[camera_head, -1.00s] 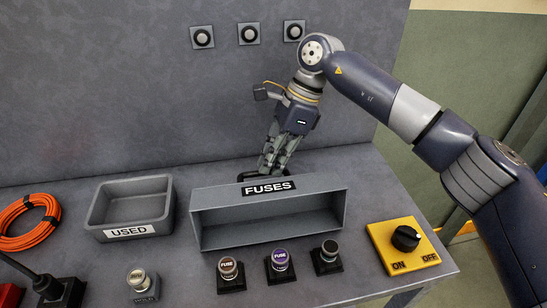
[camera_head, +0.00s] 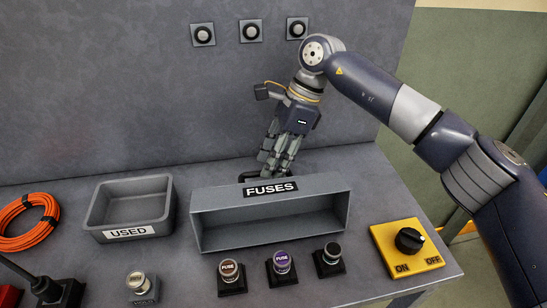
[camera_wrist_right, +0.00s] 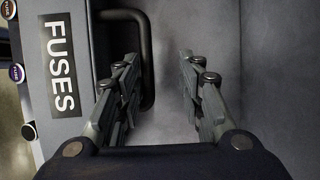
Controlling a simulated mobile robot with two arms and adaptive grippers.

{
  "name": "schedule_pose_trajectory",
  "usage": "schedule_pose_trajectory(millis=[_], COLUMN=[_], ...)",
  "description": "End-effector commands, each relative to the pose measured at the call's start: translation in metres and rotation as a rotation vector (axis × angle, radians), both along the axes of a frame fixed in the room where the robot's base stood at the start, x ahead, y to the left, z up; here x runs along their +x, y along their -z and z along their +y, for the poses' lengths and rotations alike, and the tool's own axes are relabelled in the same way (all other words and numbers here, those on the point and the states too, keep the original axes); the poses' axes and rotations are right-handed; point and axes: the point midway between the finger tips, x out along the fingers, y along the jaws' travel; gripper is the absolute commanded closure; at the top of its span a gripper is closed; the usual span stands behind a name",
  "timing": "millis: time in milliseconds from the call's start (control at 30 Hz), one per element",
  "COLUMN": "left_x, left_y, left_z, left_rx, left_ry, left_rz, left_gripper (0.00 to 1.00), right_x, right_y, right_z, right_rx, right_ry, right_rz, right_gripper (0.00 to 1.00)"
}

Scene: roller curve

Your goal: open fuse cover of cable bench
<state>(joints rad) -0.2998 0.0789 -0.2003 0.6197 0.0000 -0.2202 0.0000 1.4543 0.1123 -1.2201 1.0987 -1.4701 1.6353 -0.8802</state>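The fuse cover (camera_head: 268,236) is a grey box shape with an open front and a black FUSES label, standing on the bench behind the fuses. Its black handle (camera_wrist_right: 148,62) is on the back side, and only a little of it shows in the head view (camera_head: 248,177). My right gripper (camera_head: 271,172) points down behind the cover. In the right wrist view my right gripper (camera_wrist_right: 163,75) has its fingers apart, with the handle bar between them, nearer the left finger. Whether they touch cannot be told. My left gripper is not in view.
Several fuses (camera_head: 282,265) stand in front of the cover. A yellow ON/OFF switch (camera_head: 424,262) is at the right, a grey USED tray (camera_head: 130,234) at the left, and an orange cable coil (camera_head: 45,232) at the far left. A grey wall (camera_head: 110,80) rises behind.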

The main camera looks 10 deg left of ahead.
Motion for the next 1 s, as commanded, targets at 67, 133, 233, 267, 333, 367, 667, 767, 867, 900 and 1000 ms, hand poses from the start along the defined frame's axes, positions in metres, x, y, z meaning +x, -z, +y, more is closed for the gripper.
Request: schedule_pose_trajectory(millis=[67,133,233,267,333,367,667,767,867,900,1000], left_x=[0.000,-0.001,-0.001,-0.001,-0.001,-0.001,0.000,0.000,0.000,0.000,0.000], left_y=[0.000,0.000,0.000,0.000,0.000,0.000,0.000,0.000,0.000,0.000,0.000], left_z=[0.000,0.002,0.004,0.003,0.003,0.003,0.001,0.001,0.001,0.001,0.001], left_rx=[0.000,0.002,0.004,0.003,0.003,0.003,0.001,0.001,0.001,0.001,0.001], left_ry=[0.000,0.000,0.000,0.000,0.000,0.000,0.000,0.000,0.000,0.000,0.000], left_rz=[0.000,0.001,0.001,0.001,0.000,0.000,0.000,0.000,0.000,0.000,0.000], left_gripper=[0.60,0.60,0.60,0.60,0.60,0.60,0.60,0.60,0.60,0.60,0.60], right_x=[0.001,0.001,0.002,0.002,0.004,0.005,0.016,0.019,0.021,0.021,0.022], right_y=[0.000,0.000,-0.003,-0.006,-0.014,-0.019,-0.078,-0.093,-0.104,-0.107,-0.111], right_z=[0.000,0.000,-0.001,-0.002,-0.005,-0.007,-0.029,-0.034,-0.038,-0.039,-0.041], right_rx=[0.001,0.001,0.001,0.001,0.001,0.002,0.001,0.001,0.001,0.001,0.001], right_ry=[0.002,0.002,0.002,0.002,0.003,0.004,0.003,0.003,0.001,0.000,0.000], right_rz=[-0.003,-0.003,-0.003,-0.003,-0.005,-0.007,-0.005,-0.004,-0.003,-0.002,-0.001], right_gripper=[0.69,0.69,0.69,0.69,0.69,0.69,0.69,0.69,0.69,0.69,0.69])
